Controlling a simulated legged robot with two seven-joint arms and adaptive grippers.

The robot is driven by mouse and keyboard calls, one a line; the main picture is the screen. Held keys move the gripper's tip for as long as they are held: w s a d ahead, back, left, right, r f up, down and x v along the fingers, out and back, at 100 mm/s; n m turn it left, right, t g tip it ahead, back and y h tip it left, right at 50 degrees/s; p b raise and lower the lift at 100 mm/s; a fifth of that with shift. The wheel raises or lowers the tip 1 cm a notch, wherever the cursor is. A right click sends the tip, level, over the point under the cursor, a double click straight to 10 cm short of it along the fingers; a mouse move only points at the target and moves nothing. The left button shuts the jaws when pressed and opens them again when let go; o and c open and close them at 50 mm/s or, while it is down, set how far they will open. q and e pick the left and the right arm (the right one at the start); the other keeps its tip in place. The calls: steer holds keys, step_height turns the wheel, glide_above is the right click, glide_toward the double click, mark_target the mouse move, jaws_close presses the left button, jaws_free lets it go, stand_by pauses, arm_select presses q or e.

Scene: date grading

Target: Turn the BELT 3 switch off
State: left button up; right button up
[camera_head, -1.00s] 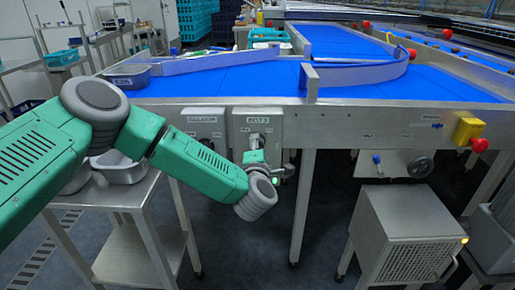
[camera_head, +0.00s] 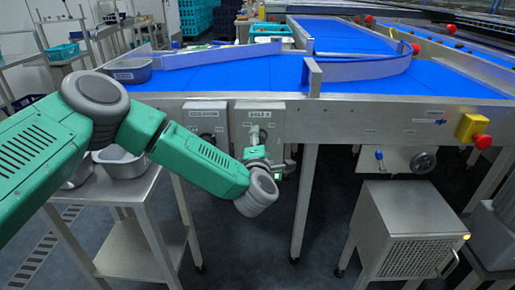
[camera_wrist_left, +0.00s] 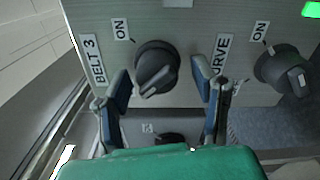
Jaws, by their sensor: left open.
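The BELT 3 switch (camera_wrist_left: 156,68) is a dark round knob with a raised grip ridge, on a grey panel beside a "BELT 3" label. An "ON" label (camera_wrist_left: 122,28) sits above and left of it. A pale mark shows low on the knob; I cannot be sure which setting it points to. My left gripper (camera_wrist_left: 162,80) is open, its blue-padded fingers on either side of the knob's lower part, with no clear contact. In the head view, the left gripper (camera_head: 265,162) is at the lower front of the BELT 3 box (camera_head: 245,124), hiding the knob. My right gripper is not in view.
A second knob (camera_wrist_left: 285,75) with its own "ON" label is right of the "CURVE" label. Another switch box (camera_head: 206,117) is left of the BELT 3 box. A steel side table (camera_head: 130,195) stands below my left arm. A yellow box with a red button (camera_head: 482,141) is far right.

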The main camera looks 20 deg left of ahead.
arm_select(q)
steer(key=v, duration=1.1)
steer(key=shift+s, duration=0.25)
steer(key=shift+d, duration=0.1)
steer(key=s+d+f+m+g+h+p, duration=0.4)
steer(key=s+f+m+g+h, duration=0.35)
steer(key=s+f+m, duration=0.7)
steer(key=s+a+f+m+g+y+p, duration=0.1)
steer(key=s+a+m+g, duration=0.3)
steer(key=s+a, duration=0.3)
steer(key=s+a+f+m+g+y+p, duration=0.1)
steer(key=s+a+m+g, duration=0.4)
steer(key=s, duration=0.9)
steer(key=a+f+p, duration=0.1)
steer(key=a, duration=0.2)
steer(key=shift+a+f+m, duration=0.15)
steer(key=shift+f+m, duration=0.1)
steer(key=shift+m, duration=0.1)
